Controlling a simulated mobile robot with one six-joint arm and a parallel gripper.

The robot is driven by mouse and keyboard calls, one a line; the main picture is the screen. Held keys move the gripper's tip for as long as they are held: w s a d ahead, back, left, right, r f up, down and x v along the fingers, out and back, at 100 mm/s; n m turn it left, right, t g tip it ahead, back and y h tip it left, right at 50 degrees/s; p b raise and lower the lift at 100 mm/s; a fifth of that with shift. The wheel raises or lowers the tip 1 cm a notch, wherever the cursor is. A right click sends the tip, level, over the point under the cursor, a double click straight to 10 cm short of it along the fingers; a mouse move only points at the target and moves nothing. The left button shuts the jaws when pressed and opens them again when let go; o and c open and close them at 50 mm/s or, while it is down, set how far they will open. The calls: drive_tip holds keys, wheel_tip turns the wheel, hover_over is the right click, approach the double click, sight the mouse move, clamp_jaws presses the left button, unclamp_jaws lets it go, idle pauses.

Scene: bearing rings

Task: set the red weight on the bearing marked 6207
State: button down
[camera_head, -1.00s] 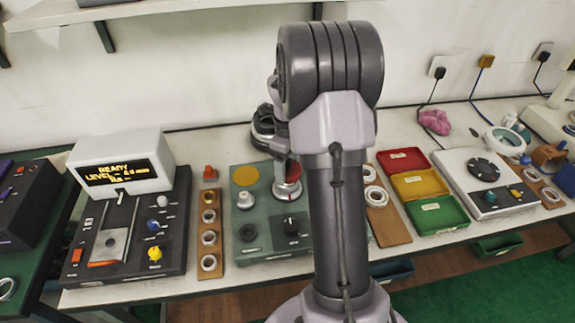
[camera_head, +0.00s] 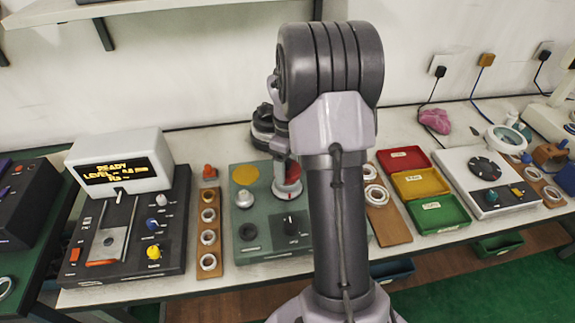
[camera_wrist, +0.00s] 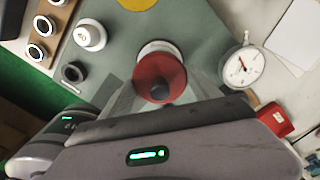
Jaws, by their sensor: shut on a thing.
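The red weight (camera_wrist: 160,76) is a round red disc with a dark knob, between the two fingers of my gripper (camera_wrist: 163,92) in the wrist view. My gripper is shut on it. A pale round piece (camera_wrist: 158,48) shows just beyond and beneath the weight, over the green test unit (camera_wrist: 205,35). I cannot tell whether the weight touches it. In the head view the red weight (camera_head: 290,172) shows over the same green unit (camera_head: 262,262), partly hidden by my arm. No 6207 marking is readable, so I cannot tell which bearing bears it.
A dial gauge (camera_wrist: 243,67) stands right of the weight. A white knobbed piece (camera_wrist: 90,35) and a dark ring (camera_wrist: 73,72) are on its left. A wooden rack (camera_head: 208,262) holds several bearings. A black console (camera_head: 125,245) stands further left; coloured trays (camera_head: 440,216) are right of my arm.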

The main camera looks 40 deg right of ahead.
drive_tip(key=shift+f, duration=0.2)
drive_tip(key=shift+f+b, duration=0.35)
drive_tip(key=shift+b, duration=0.2)
idle(0.5)
drive_tip(key=shift+c, duration=0.3)
unclamp_jaws()
wheel_tip(320, 180, up, 17)
drive_tip(key=p, duration=0.6)
drive_tip(key=shift+r, duration=0.2)
